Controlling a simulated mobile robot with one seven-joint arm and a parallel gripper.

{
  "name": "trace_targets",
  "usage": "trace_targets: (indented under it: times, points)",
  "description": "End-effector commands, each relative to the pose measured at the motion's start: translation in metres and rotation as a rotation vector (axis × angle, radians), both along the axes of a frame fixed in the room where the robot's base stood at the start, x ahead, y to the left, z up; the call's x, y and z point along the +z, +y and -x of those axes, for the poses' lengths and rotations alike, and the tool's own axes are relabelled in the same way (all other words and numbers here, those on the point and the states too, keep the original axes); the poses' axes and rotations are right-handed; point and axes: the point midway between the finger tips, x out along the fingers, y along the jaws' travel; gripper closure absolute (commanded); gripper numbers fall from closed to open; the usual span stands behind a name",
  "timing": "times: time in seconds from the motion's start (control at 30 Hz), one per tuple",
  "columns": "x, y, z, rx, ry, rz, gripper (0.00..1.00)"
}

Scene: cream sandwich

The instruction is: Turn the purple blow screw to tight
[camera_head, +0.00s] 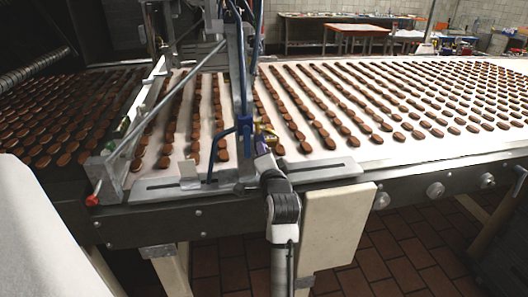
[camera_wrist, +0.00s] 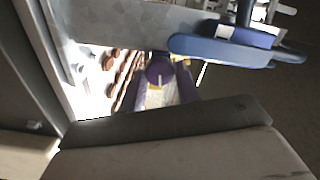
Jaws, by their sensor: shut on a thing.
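The purple blow screw (camera_wrist: 158,72) shows in the wrist view as a small round purple knob, just below a grey metal bar and a blue part. My gripper (camera_wrist: 160,82) is at the knob, with its fingers on either side of it, and is shut on it. In the head view my gripper (camera_head: 263,142) reaches up from the bottom to the foot of the upright frame, by the front edge of the conveyor. There the fingers and the frame mostly hide the screw, and its turn angle cannot be told.
The white conveyor belt (camera_head: 380,152) carries rows of brown biscuits. A blue bracket (camera_head: 245,125) and upright stand close to my gripper. A slotted metal plate (camera_head: 325,170) lies along the front edge. A red-tipped rod (camera_head: 93,199) is at left. Tiled floor (camera_head: 395,260) is below right.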

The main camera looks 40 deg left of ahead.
Motion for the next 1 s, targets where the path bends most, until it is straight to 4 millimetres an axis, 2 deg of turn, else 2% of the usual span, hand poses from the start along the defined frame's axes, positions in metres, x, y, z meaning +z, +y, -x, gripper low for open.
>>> trace_targets:
  times: [0.33,0.9,0.93,1.0]
  points:
    - [-0.0008,0.0002,0.0000,0.000,0.120,-0.100,0.91]
    - [-0.0015,0.0000,0.0000,0.000,0.146,-0.122,0.91]
    - [-0.0015,0.0000,0.0000,0.000,0.146,-0.122,0.67]
    - [-0.0014,0.0000,0.0000,0.000,0.146,-0.122,0.57]
